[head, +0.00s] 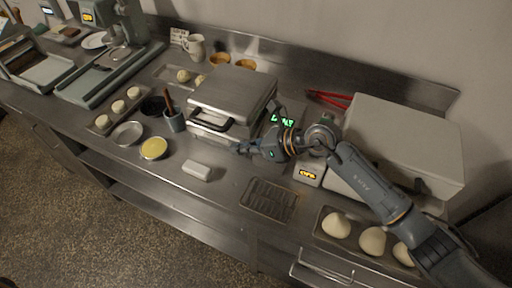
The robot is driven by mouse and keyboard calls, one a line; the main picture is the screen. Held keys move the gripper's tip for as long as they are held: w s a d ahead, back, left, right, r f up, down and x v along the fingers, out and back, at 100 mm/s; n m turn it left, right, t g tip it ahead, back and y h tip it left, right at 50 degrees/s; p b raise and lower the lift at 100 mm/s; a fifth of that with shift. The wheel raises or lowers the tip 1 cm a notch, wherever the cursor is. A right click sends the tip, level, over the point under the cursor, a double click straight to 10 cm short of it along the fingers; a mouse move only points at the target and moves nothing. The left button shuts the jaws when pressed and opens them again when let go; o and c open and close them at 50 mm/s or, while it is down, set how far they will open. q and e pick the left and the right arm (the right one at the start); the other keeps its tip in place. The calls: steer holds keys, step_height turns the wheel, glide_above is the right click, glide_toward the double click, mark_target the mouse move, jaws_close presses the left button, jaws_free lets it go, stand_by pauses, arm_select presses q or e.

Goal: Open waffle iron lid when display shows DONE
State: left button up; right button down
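The waffle iron (235,90) is a silver box on the steel counter, and its lid looks closed. Its dark handle (211,117) is on the front side. A small display with green characters (283,119) shows just right of the iron, partly hidden by my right arm; I cannot read its text surely. My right gripper (236,148) is at the iron's front right lower corner, a little right of the handle. It is small and seen from behind, so its opening is unclear. My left gripper is not in view.
A white block (196,171) lies in front of the iron. A yellow-filled bowl (153,148), an empty bowl (127,133) and a utensil cup (174,121) stand to the left. A large pale box (405,145) and dough tray (325,236) are right. A drain grate (268,200) is nearer.

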steer(key=shift+b+x, duration=0.35)
steer(key=shift+x, duration=0.85)
steer(key=r+p, duration=0.1)
steer(key=r, duration=0.1)
steer(key=w+r+p, duration=0.1)
steer(key=r+p, duration=0.1)
steer(key=shift+a, duration=0.1)
steer(key=shift+r, duration=0.1)
